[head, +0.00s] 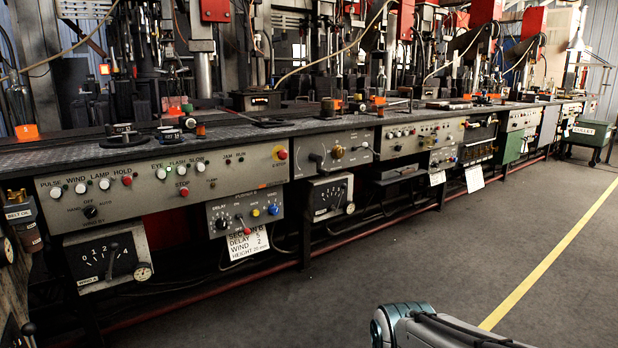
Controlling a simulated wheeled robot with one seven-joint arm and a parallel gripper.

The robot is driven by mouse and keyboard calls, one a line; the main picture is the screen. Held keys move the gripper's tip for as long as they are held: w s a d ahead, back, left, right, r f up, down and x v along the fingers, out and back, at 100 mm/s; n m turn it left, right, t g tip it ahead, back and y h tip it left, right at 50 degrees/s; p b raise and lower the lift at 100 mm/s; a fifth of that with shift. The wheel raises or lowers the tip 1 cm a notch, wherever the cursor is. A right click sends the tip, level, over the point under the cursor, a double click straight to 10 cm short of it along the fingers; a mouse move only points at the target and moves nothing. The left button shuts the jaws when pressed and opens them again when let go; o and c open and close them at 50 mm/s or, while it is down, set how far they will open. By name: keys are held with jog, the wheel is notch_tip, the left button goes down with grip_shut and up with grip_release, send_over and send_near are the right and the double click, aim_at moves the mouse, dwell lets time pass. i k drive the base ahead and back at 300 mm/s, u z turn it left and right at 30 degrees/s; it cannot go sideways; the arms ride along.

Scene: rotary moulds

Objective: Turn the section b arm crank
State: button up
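A white paper sign (247,243) with "SECTION", "DELAY" and "WIND" hangs under a small knob panel (243,213); its section letter is hard to read. Below that is a dial box (329,197) with a pointer and a small round gauge. At the left, another dial box (107,257) has a dark lever across its scale. I cannot tell which part is the section b arm crank. My gripper is not in view; part of my arm shows at the bottom.
A long bench (250,130) with machinery and control panels runs from the left to the far right. A red pipe (200,308) runs low along its front. The grey floor (420,245) before it is clear, with a yellow line (560,250). A green bin (588,135) stands far right.

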aim_at(315, 157)
jog(key=z, duration=0.8)
jog(key=i, duration=1.5)
jog(key=u, duration=0.65)
